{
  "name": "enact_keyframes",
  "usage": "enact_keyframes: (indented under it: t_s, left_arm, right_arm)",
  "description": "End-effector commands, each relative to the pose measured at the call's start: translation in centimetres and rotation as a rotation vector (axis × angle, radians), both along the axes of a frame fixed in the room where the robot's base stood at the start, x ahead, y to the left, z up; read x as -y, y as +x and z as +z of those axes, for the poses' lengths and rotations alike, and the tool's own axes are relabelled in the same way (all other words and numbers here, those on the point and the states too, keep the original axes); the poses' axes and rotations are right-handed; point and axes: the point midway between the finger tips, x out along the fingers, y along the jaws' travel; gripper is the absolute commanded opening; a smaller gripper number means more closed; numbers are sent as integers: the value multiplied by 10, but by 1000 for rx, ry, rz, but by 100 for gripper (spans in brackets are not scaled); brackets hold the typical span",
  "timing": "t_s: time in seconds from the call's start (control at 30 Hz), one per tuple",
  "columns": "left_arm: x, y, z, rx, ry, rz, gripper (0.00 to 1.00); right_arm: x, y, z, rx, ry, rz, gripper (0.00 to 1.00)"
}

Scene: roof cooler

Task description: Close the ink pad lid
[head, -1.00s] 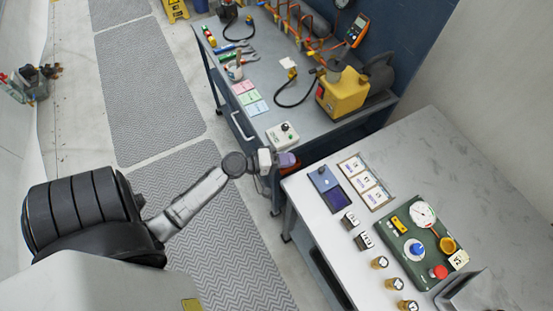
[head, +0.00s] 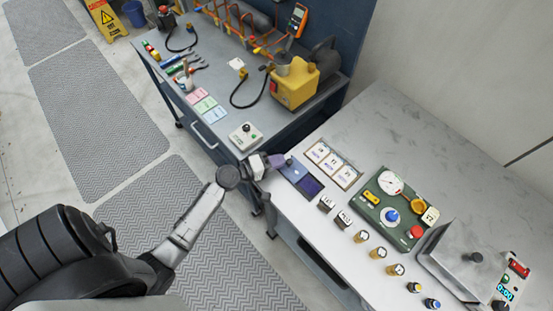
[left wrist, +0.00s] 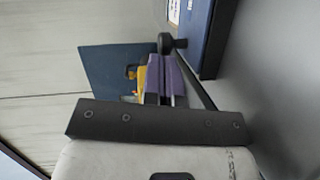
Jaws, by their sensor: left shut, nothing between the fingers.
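The ink pad lies at the near left corner of the white-topped bench. Its blue lid (head: 293,171) is folded open, with a small knob on it, and the dark pad (head: 310,186) is exposed beside it. My left gripper (head: 277,161) has purple fingers, is shut and empty, and is at the outer left edge of the lid; I cannot tell whether it touches. In the left wrist view the shut fingers (left wrist: 168,78) point toward a dark knob (left wrist: 166,42) and a blue block, likely the lid (left wrist: 195,38). My right gripper is not in view.
Picture cards (head: 332,163) lie behind the pad. A green gauge panel (head: 398,208) and a metal lidded box (head: 470,262) are farther right. A grey workbench (head: 220,105) stands at left.

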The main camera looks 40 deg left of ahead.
Motion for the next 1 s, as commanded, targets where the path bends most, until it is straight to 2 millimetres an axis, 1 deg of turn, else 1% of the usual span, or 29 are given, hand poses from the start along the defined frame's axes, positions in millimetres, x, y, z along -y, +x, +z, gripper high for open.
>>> enact_keyframes:
  t_s: [0.07,0.1,0.17,0.3,0.4,0.5,0.87,1.0]
  left_arm:
    - [3,0,0,-1,-1,-1,0]
    - [8,-1,0,-1,-2,-1,0]
    - [19,-2,1,-2,-4,-1,0]
    - [51,-3,1,-1,-3,-2,0]
    - [68,-4,1,-1,-1,-1,0]
    - [76,-5,1,0,-1,0,0]
    - [78,-5,0,1,0,-1,0]
    - [75,-7,1,1,0,-2,0]
  right_arm:
    - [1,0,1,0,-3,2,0]
    - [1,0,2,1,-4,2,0]
    - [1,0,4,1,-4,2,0]
    - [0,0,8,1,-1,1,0]
    - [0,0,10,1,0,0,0]
    - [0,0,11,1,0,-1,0]
    - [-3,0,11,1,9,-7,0]
    - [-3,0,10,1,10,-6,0]
